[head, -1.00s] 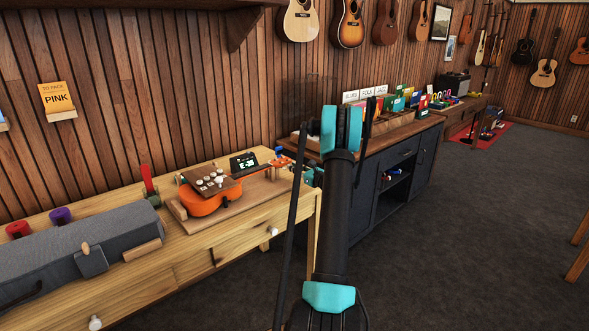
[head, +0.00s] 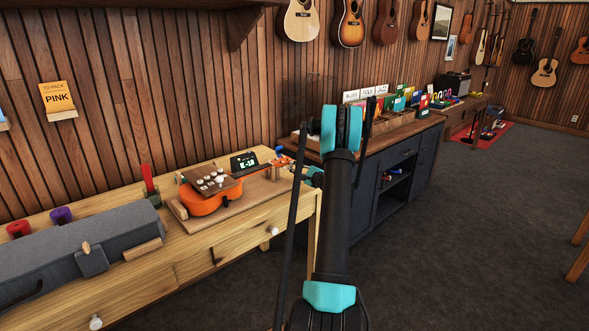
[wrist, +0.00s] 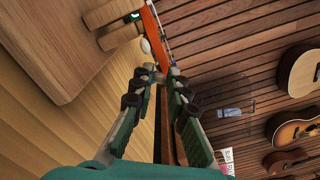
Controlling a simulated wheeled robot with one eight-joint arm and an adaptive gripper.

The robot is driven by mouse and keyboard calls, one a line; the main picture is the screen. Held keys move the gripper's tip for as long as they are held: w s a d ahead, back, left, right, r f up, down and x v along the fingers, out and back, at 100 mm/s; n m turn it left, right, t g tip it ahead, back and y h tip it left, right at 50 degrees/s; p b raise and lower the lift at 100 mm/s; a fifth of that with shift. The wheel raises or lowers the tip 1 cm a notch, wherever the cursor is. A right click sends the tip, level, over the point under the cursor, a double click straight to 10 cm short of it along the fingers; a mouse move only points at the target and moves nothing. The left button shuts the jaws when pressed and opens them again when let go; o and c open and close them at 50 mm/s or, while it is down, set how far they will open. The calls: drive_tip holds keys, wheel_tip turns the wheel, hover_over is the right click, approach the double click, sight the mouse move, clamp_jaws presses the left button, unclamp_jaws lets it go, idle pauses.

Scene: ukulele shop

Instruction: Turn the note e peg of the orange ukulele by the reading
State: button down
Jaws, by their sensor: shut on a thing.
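The orange ukulele (head: 208,201) lies on its back on a wooden board on the bench, left of my arm in the head view. Its orange headstock (head: 280,161) points right, toward my gripper (head: 308,178), which is partly hidden by my arm. A small dark tuner display (head: 244,163) behind the neck shows green text that looks like "E -18". In the wrist view, my gripper (wrist: 160,74) has its fingertips close together at the edge of the orange headstock (wrist: 153,32), shut on a peg largely hidden between them. A pale peg knob (wrist: 146,46) shows just beyond the tips.
A grey case (head: 75,255) lies on the bench at left, near red and purple round items. A dark cabinet (head: 405,175) with small goods stands behind my arm. Guitars hang on the slatted wall. The carpet at right is clear.

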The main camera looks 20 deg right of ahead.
drive_tip(key=shift+n, duration=1.2)
drive_tip(key=c, duration=1.8)
unclamp_jaws()
drive_tip(key=shift+o, duration=0.2)
drive_tip(key=shift+s, duration=0.15)
drive_tip(key=v, duration=1.1)
drive_tip(key=shift+s+d, duration=0.15)
drive_tip(key=shift+s, duration=0.25)
